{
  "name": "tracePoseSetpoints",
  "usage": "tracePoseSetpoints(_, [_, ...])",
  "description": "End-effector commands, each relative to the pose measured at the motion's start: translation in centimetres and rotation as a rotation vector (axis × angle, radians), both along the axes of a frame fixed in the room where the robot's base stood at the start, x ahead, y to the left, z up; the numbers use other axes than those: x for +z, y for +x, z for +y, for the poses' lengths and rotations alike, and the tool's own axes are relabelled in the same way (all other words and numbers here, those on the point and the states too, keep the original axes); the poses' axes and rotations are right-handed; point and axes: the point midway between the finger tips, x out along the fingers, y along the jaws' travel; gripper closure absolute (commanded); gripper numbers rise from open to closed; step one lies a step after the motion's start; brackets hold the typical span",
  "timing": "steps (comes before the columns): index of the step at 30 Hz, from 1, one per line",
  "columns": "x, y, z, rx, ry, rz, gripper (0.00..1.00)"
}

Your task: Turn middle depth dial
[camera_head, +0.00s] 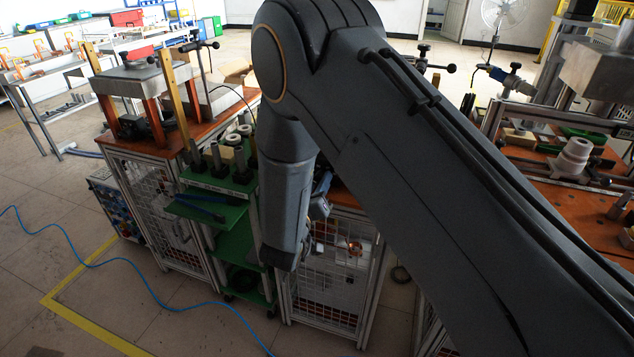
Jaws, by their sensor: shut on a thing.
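My dark grey arm (400,150) fills the middle and right of the head view, and its lower section (287,200) hangs down in front of the work benches. My gripper is hidden behind the arm, so its jaws cannot be seen. No middle depth dial can be made out; the part of the bench behind my arm is covered. A control box (115,205) with several small knobs or buttons stands low at the left, too small to read.
A green trolley (238,235) with cylindrical parts stands left of my arm. An orange-topped bench (575,205) is at the right. A blue hose (120,262) crosses the open floor at lower left.

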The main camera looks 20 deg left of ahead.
Motion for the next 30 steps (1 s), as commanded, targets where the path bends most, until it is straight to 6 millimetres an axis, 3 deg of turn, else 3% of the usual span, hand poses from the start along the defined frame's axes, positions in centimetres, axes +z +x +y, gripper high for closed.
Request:
tracePoseSetpoints(1, [0.0, -0.1, 0.2, 0.004, -0.001, 0.000, 0.92])
tracePoseSetpoints(2, [0.0, -0.1, 0.1, 0.004, -0.001, 0.000, 0.65])
tracePoseSetpoints(5, [0.0, 0.0, 0.1, 0.002, -0.001, 0.000, 0.51])
tracePoseSetpoints(16, [0.0, -0.6, 0.1, 0.001, 0.000, 0.000, 0.51])
tracePoseSetpoints(30, [0.1, -7.2, 0.4, 0.002, -0.001, 0.000, 0.51])
